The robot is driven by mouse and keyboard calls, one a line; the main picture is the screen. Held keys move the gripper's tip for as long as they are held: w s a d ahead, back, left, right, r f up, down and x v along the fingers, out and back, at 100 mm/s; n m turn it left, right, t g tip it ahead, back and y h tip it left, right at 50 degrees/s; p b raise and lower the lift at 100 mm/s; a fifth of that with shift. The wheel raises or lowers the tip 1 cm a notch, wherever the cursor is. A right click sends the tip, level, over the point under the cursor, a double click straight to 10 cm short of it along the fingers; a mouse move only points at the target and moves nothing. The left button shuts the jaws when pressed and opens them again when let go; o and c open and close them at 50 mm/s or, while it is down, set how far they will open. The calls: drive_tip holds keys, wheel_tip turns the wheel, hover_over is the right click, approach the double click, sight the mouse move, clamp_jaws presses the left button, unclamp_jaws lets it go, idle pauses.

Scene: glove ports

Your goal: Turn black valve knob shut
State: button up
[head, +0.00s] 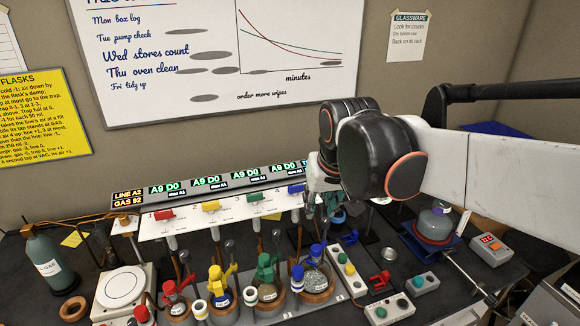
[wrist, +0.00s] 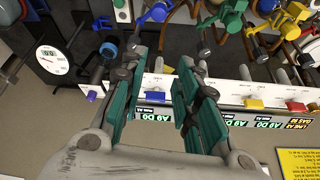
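No black valve knob can be picked out with certainty; small dark parts around my fingers in the wrist view are hard to tell apart. The white valve panel (head: 190,222) carries red (head: 165,214), yellow (head: 210,206), green (head: 254,197) and blue (head: 295,189) tap handles. My gripper (head: 326,206) is by the panel's right end in the head view, partly hidden by my arm. In the wrist view my gripper (wrist: 166,62) has its two teal-padded fingers apart with a clear gap. The blue handle (wrist: 156,97) shows beyond this gap. Nothing is visibly held.
Flasks with coloured clamps stand crowded before the panel, including a green clamp (head: 267,268). A round dial gauge (wrist: 52,60) is left in the wrist view. A grey-topped vessel (head: 436,222) and a red-display box (head: 491,249) stand at right. A whiteboard (head: 215,50) hangs behind.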

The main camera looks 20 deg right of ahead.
drive_tip(key=w+d+r+m+h+p, duration=0.1)
drive_tip(key=w+d+r+m+p, duration=0.1)
drive_tip(key=w+d+p, duration=0.5)
drive_tip(key=w+d+r+m+p, duration=0.1)
drive_tip(key=w+d+p, duration=0.25)
drive_tip(key=w, duration=0.65)
drive_tip(key=shift+g, duration=0.4)
drive_tip(key=x, duration=1.3)
drive_tip(key=shift+w+a+f, duration=0.1)
drive_tip(key=shift+w+a, duration=0.15)
drive_tip(key=shift+w, duration=0.05)
clamp_jaws()
